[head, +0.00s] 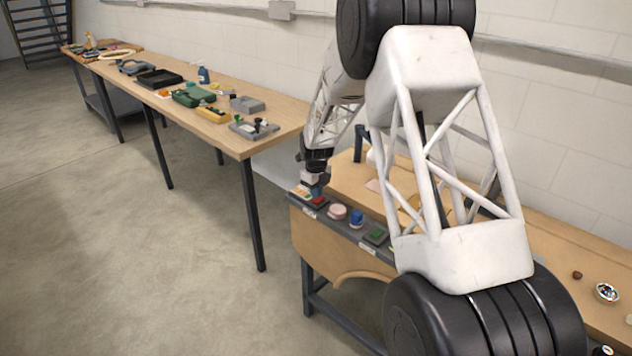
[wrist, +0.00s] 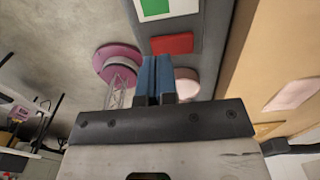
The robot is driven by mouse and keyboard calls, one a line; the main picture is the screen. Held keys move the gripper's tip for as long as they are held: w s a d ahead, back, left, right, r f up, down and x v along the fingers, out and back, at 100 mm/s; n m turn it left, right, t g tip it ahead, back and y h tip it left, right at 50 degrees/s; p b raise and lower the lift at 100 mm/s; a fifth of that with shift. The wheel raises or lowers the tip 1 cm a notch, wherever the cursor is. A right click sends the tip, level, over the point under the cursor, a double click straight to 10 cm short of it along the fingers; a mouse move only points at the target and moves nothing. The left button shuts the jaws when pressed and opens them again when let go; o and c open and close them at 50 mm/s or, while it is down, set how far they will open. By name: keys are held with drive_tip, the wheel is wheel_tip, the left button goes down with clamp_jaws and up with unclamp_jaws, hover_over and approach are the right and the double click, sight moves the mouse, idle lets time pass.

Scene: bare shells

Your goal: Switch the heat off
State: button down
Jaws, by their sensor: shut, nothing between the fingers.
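A dark grey control strip (head: 347,229) runs along the front edge of the near bench. A red block (head: 318,201) sits at its far end; it also shows in the wrist view (wrist: 174,43). A white label with a green patch (wrist: 156,7) lies beyond it there. My gripper (head: 315,186) is shut and empty, close over the red block; its blue fingertips (wrist: 155,62) overlap the block's near edge in the wrist view. I cannot tell whether they touch. Which control is the heat is not legible.
Along the strip stand a pink round knob (head: 338,212), a blue control (head: 357,217) and a green button (head: 376,234). A purple disc (wrist: 118,60) shows left of the fingers. A long table (head: 228,134) with several gadgets stands at left. The floor between is clear.

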drive_tip(key=shift+f, duration=1)
drive_tip(key=shift+f, duration=0.2)
drive_tip(key=shift+w, duration=0.1)
drive_tip(key=shift+w+d+r, duration=0.35)
drive_tip(key=shift+w+d, duration=0.05)
drive_tip(key=shift+d, duration=0.1)
drive_tip(key=shift+r, duration=0.1)
wheel_tip(320, 180, up, 14)
idle(0.9)
